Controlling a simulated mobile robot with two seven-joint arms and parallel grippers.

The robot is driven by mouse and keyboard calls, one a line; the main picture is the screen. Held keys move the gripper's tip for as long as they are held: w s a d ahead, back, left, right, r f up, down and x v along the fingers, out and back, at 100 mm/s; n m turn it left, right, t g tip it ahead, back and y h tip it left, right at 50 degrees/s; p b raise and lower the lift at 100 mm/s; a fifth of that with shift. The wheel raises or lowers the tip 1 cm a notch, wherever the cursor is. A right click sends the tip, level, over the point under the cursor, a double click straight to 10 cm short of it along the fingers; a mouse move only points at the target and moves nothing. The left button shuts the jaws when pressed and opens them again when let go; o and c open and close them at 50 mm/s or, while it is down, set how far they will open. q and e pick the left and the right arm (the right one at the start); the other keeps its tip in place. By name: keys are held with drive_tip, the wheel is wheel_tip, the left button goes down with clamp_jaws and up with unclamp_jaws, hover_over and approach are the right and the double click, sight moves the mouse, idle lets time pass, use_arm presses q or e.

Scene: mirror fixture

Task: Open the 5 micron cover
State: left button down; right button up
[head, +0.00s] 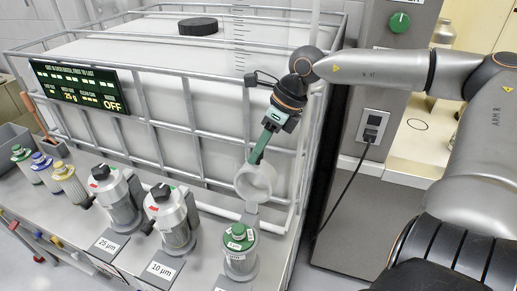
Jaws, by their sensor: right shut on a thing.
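The third filter housing (240,262) stands at the front right of the bench, with its label mostly cut off by the bottom edge. Its top is open and a green-capped cartridge (239,236) shows inside. Its round grey cover (256,182) is tilted up behind and above it, with the hollow inside facing me. A grey piece below the cover appears to be its hinge. My right gripper (258,157) comes down from above and is shut on the upper edge of the cover. The exact grip is hard to see. My left gripper is out of view.
Two housings with closed covers, labelled 25 µm (119,198) and 10 µm (171,217), stand to the left. Several loose cartridges (69,182) stand farther left. A caged white tank (190,95) is close behind; a grey cabinet (365,215) is at right.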

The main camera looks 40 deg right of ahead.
clamp_jaws()
idle(0.9)
